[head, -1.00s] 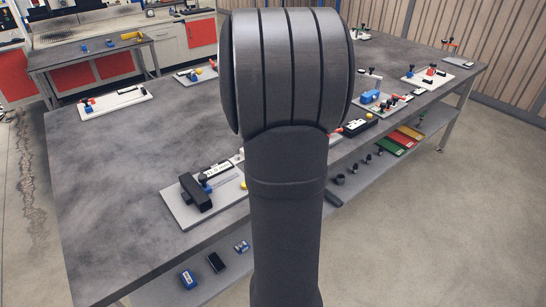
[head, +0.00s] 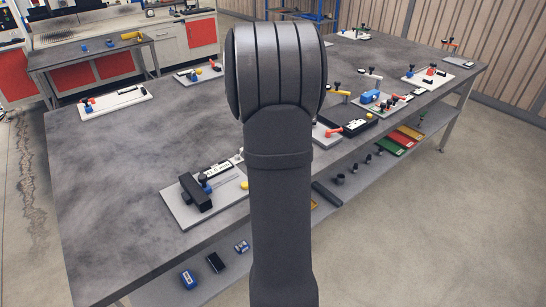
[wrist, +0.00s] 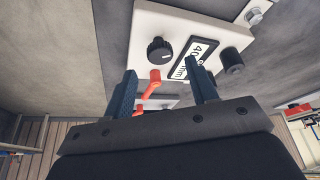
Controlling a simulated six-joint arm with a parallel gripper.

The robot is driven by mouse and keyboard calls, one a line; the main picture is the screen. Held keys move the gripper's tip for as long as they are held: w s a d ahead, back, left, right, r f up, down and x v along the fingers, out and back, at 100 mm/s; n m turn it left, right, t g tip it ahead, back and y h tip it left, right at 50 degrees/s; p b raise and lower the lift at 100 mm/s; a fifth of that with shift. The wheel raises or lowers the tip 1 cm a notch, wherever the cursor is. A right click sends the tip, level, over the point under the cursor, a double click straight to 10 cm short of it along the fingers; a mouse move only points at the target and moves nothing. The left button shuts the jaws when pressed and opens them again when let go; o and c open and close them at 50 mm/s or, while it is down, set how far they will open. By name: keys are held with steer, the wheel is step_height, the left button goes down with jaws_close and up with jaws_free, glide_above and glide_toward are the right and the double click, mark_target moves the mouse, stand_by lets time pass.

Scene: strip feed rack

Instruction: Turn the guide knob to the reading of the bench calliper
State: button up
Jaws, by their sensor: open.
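In the wrist view my gripper (wrist: 161,67) is open, its two dark fingers apart with nothing held between them. Beyond the fingertips is a pale plate (wrist: 148,22) with a round black knob (wrist: 160,50) bearing a white mark. Next to the knob is a black-framed reading window (wrist: 193,62), partly hidden by the right finger; "40" and "mm" can be made out. An orange-red lever (wrist: 154,79) shows between the fingers. In the head view my gripper is hidden behind my arm. A grey plate with a black block (head: 193,193) and a small reading strip stands at front left; its figures are too small to read surely.
The table's left middle (head: 120,150) is clear.

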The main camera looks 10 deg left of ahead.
steer(key=shift+x, duration=1.9)
steer(key=shift+c, duration=0.4)
steer(key=c, duration=0.9)
